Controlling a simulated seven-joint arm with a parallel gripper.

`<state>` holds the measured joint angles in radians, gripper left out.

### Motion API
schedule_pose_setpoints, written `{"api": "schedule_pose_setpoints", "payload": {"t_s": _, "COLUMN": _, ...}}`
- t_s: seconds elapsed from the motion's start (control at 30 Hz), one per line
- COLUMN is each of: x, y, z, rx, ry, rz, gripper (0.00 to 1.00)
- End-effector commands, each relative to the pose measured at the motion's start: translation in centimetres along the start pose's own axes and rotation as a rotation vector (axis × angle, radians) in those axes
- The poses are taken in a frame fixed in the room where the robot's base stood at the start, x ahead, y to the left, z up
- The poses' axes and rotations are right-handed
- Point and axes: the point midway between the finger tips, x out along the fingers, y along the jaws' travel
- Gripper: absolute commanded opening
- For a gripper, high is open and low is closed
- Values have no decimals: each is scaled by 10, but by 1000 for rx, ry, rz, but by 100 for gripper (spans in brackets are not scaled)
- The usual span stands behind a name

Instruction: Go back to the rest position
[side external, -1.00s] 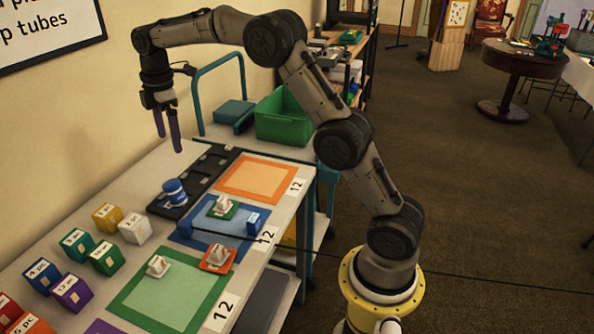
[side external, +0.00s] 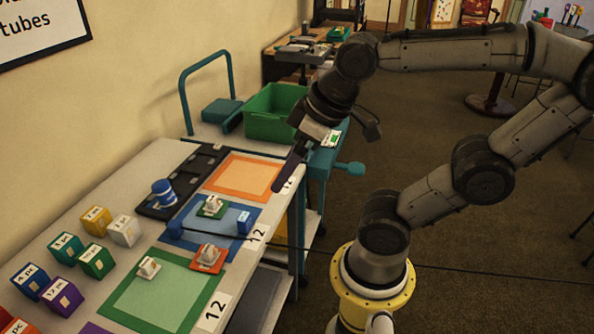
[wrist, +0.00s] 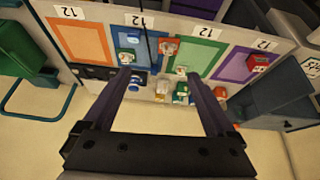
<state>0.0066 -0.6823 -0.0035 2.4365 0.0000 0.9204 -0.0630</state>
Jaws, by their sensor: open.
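My gripper (side external: 290,165) hangs over the right edge of the table (side external: 60,248), close to the orange square (side external: 243,174) in the side view. In the wrist view my gripper (wrist: 162,85) shows two dark fingers spread wide with nothing between them. The table's colored squares and blocks lie beyond the fingertips there. The fingers partly overlap the number card beside the orange square in the side view.
A blue cylinder (side external: 163,192) stands on a black tray (side external: 190,178). Several colored blocks, such as a yellow one (side external: 96,220), stand at the left. A green bin (side external: 275,113) sits on a teal cart behind the table. Open floor (side external: 450,245) lies to the right.

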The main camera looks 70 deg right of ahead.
Motion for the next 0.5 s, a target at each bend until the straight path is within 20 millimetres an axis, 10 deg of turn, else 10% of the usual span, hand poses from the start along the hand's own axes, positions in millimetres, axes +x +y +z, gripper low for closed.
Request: {"api": "schedule_pose_setpoints", "payload": {"t_s": 0.5, "x": 4, "y": -2, "z": 20, "rx": 58, "ry": 21, "rz": -2, "gripper": 91}}
